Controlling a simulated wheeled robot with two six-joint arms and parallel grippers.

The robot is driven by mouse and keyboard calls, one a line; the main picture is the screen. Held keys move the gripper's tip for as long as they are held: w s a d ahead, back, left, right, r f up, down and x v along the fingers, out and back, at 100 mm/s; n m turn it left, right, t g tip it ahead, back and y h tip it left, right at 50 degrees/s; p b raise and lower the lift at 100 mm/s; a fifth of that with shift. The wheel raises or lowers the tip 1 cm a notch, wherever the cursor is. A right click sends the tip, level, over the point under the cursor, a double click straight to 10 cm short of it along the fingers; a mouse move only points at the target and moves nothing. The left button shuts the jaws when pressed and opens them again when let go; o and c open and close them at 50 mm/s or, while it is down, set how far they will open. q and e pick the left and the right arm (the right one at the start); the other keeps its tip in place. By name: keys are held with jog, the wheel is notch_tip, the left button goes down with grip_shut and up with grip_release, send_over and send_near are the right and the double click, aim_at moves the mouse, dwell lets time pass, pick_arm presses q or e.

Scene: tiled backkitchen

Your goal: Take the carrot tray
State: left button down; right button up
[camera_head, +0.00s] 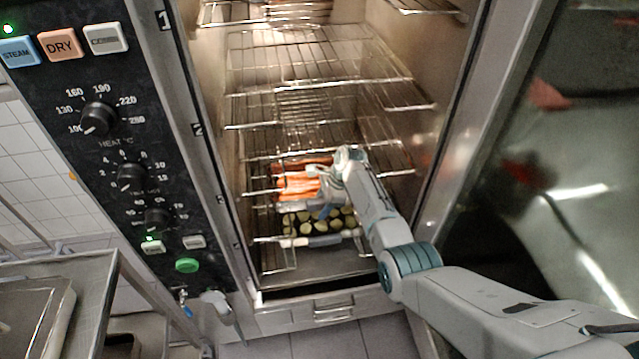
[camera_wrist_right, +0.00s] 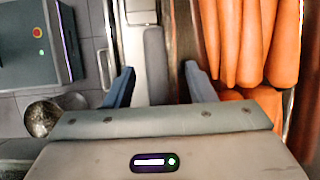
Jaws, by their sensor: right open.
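The carrot tray (camera_head: 288,206) sits on a rack low in the open oven, with orange carrots (camera_head: 298,186) lying in it. In the right wrist view the carrots (camera_wrist_right: 245,45) fill the upper right. My right gripper (camera_head: 324,207) is inside the oven at the front of this tray and partly covers its right side. In the wrist view its two blue-grey fingers (camera_wrist_right: 160,85) are apart, with a grey bar (camera_wrist_right: 155,60), seemingly the tray's handle, between them. I cannot tell whether either finger touches it. My left gripper is out of view.
A tray of green slices (camera_head: 318,222) sits just below the carrots. Empty wire racks (camera_head: 320,65) are above. The glass door (camera_head: 560,130) stands open at right, the control panel (camera_head: 110,130) at left. A metal table (camera_head: 80,290) is at lower left.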

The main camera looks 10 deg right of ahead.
jog(key=shift+c, duration=0.4)
grip_shut()
jog(key=shift+w, duration=0.1)
jog(key=shift+r, duration=0.2)
